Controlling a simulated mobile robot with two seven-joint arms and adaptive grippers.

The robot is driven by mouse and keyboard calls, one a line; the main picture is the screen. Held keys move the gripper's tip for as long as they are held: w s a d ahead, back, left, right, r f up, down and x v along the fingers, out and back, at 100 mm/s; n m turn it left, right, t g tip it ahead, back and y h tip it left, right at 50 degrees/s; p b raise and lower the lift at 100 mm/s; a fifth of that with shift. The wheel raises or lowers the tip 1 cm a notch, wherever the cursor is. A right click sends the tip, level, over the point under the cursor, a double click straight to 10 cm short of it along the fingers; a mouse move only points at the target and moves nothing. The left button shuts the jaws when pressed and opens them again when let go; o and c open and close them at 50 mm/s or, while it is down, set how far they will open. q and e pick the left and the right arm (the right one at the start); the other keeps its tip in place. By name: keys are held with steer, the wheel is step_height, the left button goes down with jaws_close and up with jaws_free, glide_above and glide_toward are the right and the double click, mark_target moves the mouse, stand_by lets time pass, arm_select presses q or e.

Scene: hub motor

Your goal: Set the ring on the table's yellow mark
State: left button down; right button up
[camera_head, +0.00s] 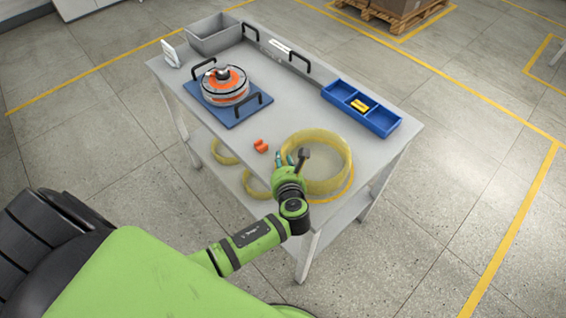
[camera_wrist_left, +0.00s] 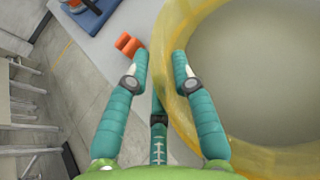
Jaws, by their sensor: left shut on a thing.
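The ring (camera_head: 328,186) is a large, translucent yellow band at the near right part of the table (camera_head: 285,120). My left gripper (camera_head: 293,160) is shut on its near-left wall; in the left wrist view the fingers (camera_wrist_left: 162,75) straddle the ring's wall (camera_wrist_left: 172,55). The yellow mark (camera_head: 348,189) shows as a thin arc on the tabletop just beyond the ring's lower right edge; the ring hides the rest. I cannot tell whether the ring touches the tabletop. My right gripper is not in view.
An orange clip-like part (camera_head: 261,146) lies just left of the ring. A blue divided tray (camera_head: 372,119) stands at the right edge. A motor (camera_head: 225,88) on a blue plate (camera_head: 240,118) and a grey bin (camera_head: 213,34) stand farther back. More yellow rings (camera_head: 222,154) lie on the lower shelf.

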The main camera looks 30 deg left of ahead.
arm_select(q)
steer(key=shift+w+f, duration=0.1)
steer(key=shift+f, duration=0.1)
steer(key=c, duration=1.1)
jaws_free()
steer(key=shift+f, duration=0.1)
steer(key=shift+o, duration=0.2)
steer(key=v, duration=1.2)
steer(key=shift+b, duration=0.3)
